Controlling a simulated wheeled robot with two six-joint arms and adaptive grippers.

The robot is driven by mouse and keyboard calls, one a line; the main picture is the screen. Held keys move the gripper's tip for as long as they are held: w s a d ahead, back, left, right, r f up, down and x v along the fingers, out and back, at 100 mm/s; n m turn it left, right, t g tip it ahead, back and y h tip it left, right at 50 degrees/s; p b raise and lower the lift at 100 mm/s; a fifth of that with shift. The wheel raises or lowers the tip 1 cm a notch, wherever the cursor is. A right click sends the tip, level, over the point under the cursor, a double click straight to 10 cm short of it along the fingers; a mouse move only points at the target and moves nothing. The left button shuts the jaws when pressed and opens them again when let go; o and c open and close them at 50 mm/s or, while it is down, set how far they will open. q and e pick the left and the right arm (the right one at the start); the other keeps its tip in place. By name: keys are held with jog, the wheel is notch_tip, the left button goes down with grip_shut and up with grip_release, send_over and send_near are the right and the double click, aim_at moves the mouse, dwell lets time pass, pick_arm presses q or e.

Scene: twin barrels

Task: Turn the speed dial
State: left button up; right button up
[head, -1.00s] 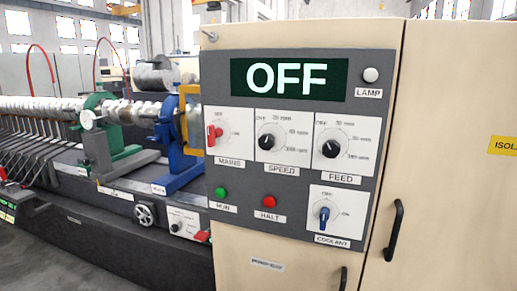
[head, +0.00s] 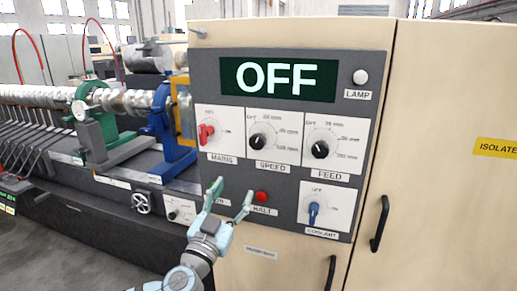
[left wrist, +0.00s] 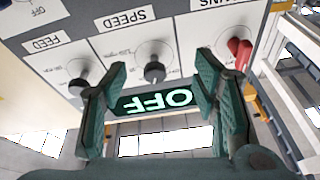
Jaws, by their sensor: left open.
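My left gripper (head: 231,190) is open and empty, below the dial and in front of the RUN and HALT buttons. In the left wrist view, where the panel appears upside down, the speed dial (left wrist: 154,73) shows between the two spread green fingers, apart from both. My right gripper is not in view.
The red mains switch (head: 206,133) is left of the speed dial and the black feed dial (head: 320,149) right of it. The blue coolant switch (head: 314,212) and red HALT button (head: 261,196) are lower. The display (head: 278,77) reads OFF.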

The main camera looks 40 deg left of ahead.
pick_arm(q)
jog(key=t, duration=0.1)
send_near(256, 144)
jog(key=p+x, duration=0.5)
jog(key=x, duration=0.5)
jog(key=shift+w+r, duration=0.1)
jog(key=shift+w, duration=0.15)
jog(key=shift+w+a, duration=0.2)
jog(key=shift+w, duration=0.05)
